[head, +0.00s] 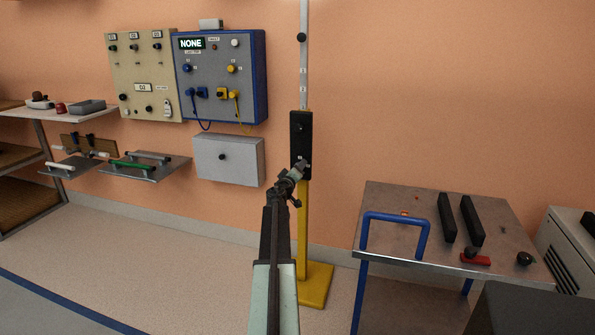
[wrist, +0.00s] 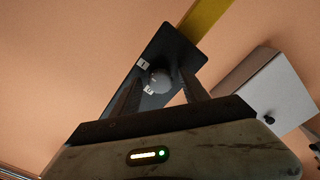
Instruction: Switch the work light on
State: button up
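The work light's stand has a yellow post and foot (head: 315,285), and a black switch box (head: 300,130) is on it; its top is out of frame. In the wrist view the black box (wrist: 168,58) carries a round grey knob (wrist: 159,82) with two small white labels beside it. Which label the knob points to cannot be told. My gripper (head: 301,167) is at the lower part of the box. In the wrist view my gripper (wrist: 162,71) is open, one finger on each side of the knob; contact cannot be told.
A grey wall box (head: 230,160) is left of the stand. Above it are a blue-framed panel (head: 220,75) reading NONE and a beige panel (head: 143,70). A metal table (head: 400,245) with black bars and a red-handled part stands right. Floor at left is clear.

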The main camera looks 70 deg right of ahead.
jog(key=shift+a, duration=0.1)
jog(key=a, duration=0.7)
jog(key=shift+s+a, duration=0.2)
jog(key=shift+a, duration=0.1)
